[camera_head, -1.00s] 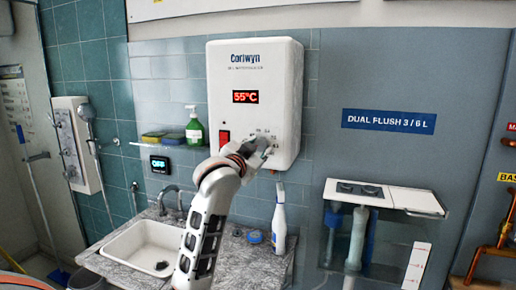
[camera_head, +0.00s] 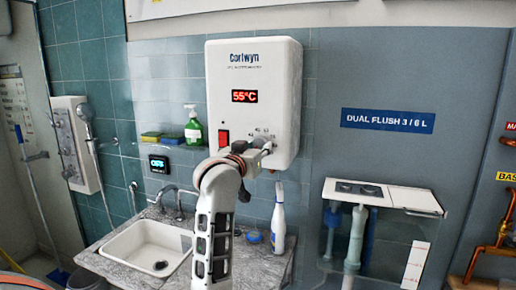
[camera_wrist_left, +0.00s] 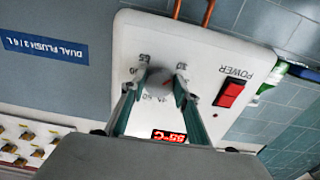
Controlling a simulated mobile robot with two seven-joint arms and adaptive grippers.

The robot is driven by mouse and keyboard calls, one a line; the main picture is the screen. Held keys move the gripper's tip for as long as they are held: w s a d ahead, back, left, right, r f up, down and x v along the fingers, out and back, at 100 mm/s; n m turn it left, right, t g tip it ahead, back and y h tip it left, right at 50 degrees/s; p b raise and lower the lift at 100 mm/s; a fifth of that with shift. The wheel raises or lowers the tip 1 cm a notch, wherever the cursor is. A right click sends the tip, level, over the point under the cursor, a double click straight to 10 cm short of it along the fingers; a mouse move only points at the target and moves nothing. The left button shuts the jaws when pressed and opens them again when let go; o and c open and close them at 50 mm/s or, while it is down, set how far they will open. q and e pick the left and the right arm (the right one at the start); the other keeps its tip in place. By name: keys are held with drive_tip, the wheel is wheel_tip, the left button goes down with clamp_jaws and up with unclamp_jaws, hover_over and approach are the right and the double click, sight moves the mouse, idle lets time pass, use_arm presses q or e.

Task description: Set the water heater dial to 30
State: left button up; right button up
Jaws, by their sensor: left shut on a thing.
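The white water heater (camera_head: 254,100) hangs on the tiled wall, and its red display (camera_head: 245,96) reads 55°C. My left gripper (camera_head: 262,145) is at the lower right of its front face. In the left wrist view, where the heater appears upside down, my left gripper (camera_wrist_left: 158,82) has its fingers on both sides of the grey dial (camera_wrist_left: 159,83) and is shut on it. Printed numbers ring the dial, partly hidden by the fingers; 30 is legible. The dial's exact pointing is hard to tell. My right gripper is out of view.
The red POWER switch (camera_wrist_left: 230,93) is beside the dial. A green soap bottle (camera_head: 194,127) stands on a shelf left of the heater. Below are a sink (camera_head: 150,249) and a white spray bottle (camera_head: 279,222). A cistern display (camera_head: 375,194) stands to the right.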

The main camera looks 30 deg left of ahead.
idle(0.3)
use_arm(q)
drive_tip(key=o, duration=1.1)
drive_tip(key=shift+c, duration=0.2)
drive_tip(key=v, duration=1.2)
